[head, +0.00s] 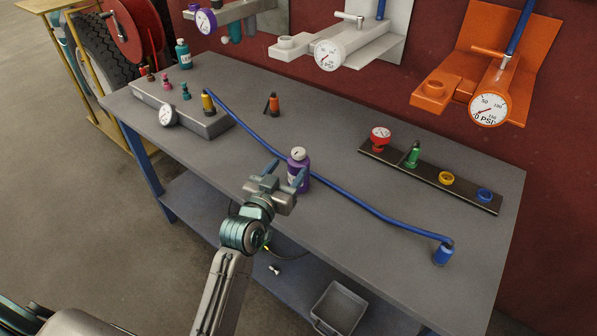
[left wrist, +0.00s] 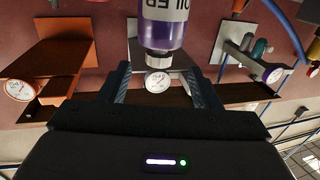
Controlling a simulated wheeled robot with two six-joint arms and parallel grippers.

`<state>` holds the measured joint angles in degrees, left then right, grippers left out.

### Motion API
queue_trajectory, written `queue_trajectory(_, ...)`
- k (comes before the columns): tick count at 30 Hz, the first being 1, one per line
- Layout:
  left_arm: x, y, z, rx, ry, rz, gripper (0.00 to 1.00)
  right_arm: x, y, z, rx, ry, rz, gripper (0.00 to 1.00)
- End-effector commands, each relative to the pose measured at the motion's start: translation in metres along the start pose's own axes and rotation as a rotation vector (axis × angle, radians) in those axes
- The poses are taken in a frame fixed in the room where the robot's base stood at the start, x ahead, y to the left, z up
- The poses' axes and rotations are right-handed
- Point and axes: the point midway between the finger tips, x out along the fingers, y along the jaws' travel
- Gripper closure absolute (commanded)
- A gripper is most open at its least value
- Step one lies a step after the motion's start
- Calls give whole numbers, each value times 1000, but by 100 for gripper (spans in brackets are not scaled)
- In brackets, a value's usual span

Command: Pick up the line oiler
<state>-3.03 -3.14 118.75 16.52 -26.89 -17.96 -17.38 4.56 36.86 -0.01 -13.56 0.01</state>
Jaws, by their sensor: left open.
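A purple bottle (head: 304,181) with a pale cap stands upright near the middle of the workbench. It also shows upside down in the left wrist view (left wrist: 163,35), where part of its label seems to read OIL; I cannot read the rest. My left gripper (head: 285,173) is open just in front of the bottle, at the bench's near edge. In the left wrist view the bottle's cap end lies between the two fingers (left wrist: 159,72), with gaps on both sides. The gripper hides the bottle's lower left part in the head view. My right gripper is not in view.
A blue hose (head: 375,209) crosses the workbench (head: 400,190) behind the bottle. A dark rail (head: 468,191) with coloured fittings lies at right, a grey block (head: 180,113) at back left. A small orange part (head: 274,104) stands behind. A grey bin (head: 340,308) sits below.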

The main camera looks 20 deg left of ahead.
Motion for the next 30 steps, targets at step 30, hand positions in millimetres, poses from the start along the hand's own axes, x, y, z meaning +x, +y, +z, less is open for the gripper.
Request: queue_trajectory(30, 87, 1, -6, 0, -3, 0, 51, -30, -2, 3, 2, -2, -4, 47)
